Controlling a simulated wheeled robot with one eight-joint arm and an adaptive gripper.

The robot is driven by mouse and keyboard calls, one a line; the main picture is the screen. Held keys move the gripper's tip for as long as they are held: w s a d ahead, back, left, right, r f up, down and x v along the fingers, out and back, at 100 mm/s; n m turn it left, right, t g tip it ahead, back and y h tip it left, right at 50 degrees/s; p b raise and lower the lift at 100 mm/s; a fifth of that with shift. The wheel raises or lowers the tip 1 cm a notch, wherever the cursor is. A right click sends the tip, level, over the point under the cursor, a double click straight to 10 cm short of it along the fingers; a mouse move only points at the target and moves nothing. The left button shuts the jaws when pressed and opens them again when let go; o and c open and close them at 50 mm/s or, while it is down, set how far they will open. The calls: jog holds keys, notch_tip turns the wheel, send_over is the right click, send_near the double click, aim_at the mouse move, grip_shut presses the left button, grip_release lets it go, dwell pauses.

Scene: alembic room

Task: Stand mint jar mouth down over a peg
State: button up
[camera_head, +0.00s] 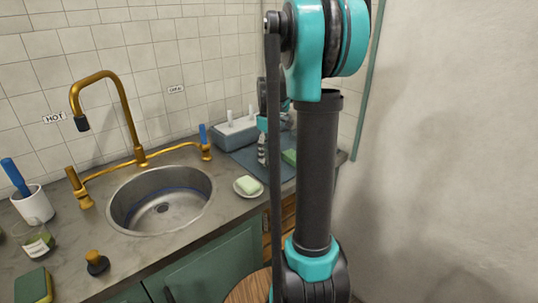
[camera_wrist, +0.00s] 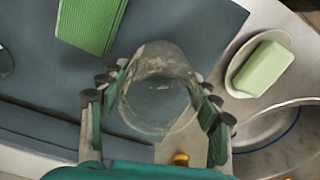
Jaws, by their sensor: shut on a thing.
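In the wrist view my gripper (camera_wrist: 160,100) is shut on a clear glass jar (camera_wrist: 158,88), with fingers on both sides of it. The glass looks almost colourless, and which way its mouth faces I cannot tell. In the head view my gripper (camera_head: 264,135) is mostly hidden behind my arm, over the blue-grey mat (camera_head: 245,158) right of the sink. Two white pegs (camera_head: 229,117) (camera_head: 251,112) stand upright on a grey-blue rack (camera_head: 236,132) by the tiled wall. The pegs are not clear in the wrist view.
A soap dish with pale green soap (camera_head: 248,185) stands between sink (camera_head: 160,200) and mat. A green ribbed block (camera_wrist: 92,22) lies on the mat. Another glass jar with green in it (camera_head: 36,243), a white cup (camera_head: 33,205) and a sponge (camera_head: 34,286) are at left.

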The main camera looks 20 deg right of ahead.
jog(key=shift+f, duration=0.45)
jog(key=o, duration=1.7)
jog(key=shift+f, duration=0.1)
notch_tip(320, 180, up, 12)
jog(key=shift+r, duration=0.15)
